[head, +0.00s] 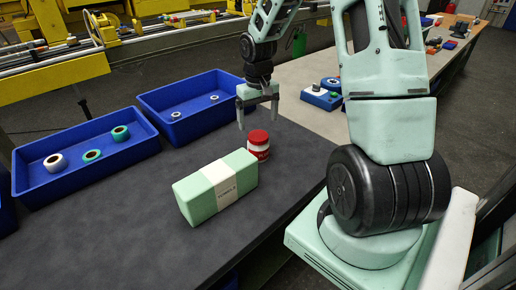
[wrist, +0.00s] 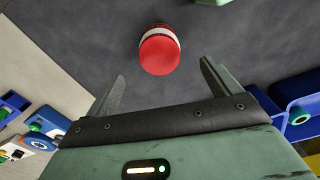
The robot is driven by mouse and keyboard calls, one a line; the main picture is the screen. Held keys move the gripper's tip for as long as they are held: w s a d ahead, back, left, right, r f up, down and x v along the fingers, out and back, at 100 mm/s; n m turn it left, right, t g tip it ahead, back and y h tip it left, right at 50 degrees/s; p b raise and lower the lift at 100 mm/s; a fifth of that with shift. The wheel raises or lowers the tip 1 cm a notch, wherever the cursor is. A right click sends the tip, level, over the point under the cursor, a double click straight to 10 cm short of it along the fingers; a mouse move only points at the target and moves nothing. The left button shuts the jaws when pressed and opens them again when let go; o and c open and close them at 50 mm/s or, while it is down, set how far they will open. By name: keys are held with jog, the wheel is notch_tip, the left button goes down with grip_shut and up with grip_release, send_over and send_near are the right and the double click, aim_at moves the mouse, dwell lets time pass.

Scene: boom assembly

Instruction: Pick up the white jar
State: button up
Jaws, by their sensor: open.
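A small jar (head: 258,152) with a red lid and a white band stands upright on the dark mat, with more red below the band. It is the only jar I can make out. In the wrist view the jar (wrist: 159,52) shows its red lid, beyond the fingertips and roughly centred between them. My gripper (head: 258,122) is open and empty, pointing down above the jar. In the wrist view the fingers (wrist: 162,74) are spread to either side, apart from the jar.
A pale green box (head: 205,196) with a white band lies close beside the jar, to its left and front. Blue trays with rolls (head: 60,185) and rings (head: 180,127) stand at the left. Blue parts (head: 320,97) lie on the lighter table behind. The front mat is clear.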

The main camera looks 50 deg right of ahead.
aim_at(258, 143)
notch_tip(258, 143, down, 10)
jog(key=shift+f+p, duration=0.25)
jog(key=shift+p, duration=0.2)
jog(key=c, duration=1.1)
